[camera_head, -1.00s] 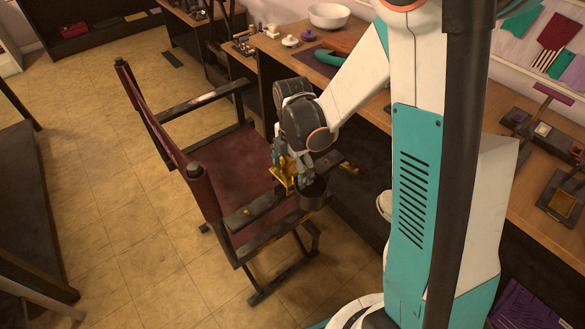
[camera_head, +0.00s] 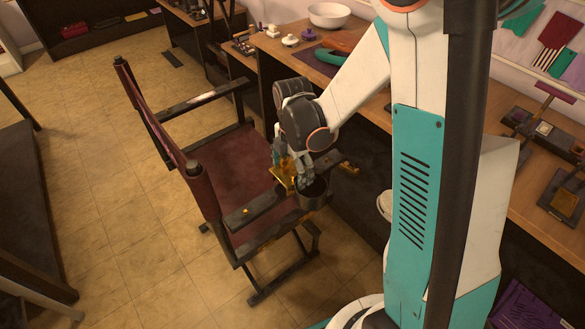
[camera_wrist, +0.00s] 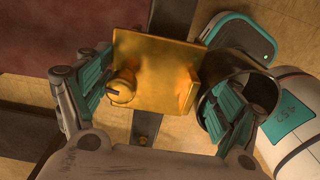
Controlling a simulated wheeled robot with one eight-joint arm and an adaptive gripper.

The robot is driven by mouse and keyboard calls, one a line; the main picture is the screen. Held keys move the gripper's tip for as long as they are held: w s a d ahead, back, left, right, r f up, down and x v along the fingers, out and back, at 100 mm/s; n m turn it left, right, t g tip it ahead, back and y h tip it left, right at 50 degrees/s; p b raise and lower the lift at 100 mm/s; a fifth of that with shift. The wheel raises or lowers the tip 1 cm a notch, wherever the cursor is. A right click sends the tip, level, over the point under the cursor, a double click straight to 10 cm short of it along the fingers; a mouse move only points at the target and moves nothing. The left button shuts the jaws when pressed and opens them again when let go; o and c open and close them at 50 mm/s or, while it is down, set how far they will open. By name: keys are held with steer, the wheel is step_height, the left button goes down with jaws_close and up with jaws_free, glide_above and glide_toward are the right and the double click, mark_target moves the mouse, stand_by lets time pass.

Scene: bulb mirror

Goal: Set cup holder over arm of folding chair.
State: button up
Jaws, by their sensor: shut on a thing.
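The folding chair (camera_head: 235,170) has a dark red seat and back and dark arms. The cup holder is a brass bracket (camera_wrist: 155,70) with a knob, joined to a dark round cup (camera_head: 313,194). The bracket is over the chair's near arm (camera_head: 252,211), which also shows as a dark strip below the bracket in the wrist view (camera_wrist: 146,126). The cup hangs on the side of the arm away from the seat. My gripper (camera_wrist: 160,98) is shut on the cup holder, one finger at the knob side, the other at the cup. Whether the bracket rests on the arm is hidden.
A long wooden workbench (camera_head: 510,215) runs behind and to the right, with a white bowl (camera_head: 329,15) and small items. Tiled floor (camera_head: 110,240) is open at left and front.

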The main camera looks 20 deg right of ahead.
steer(key=shift+f+b, duration=1.65)
steer(key=shift+f, duration=0.35)
steer(key=o, duration=1.1)
steer(key=shift+r, duration=0.1)
steer(key=shift+c, duration=0.2)
steer(key=shift+r+p, duration=2.5)
steer(key=shift+r, duration=1)
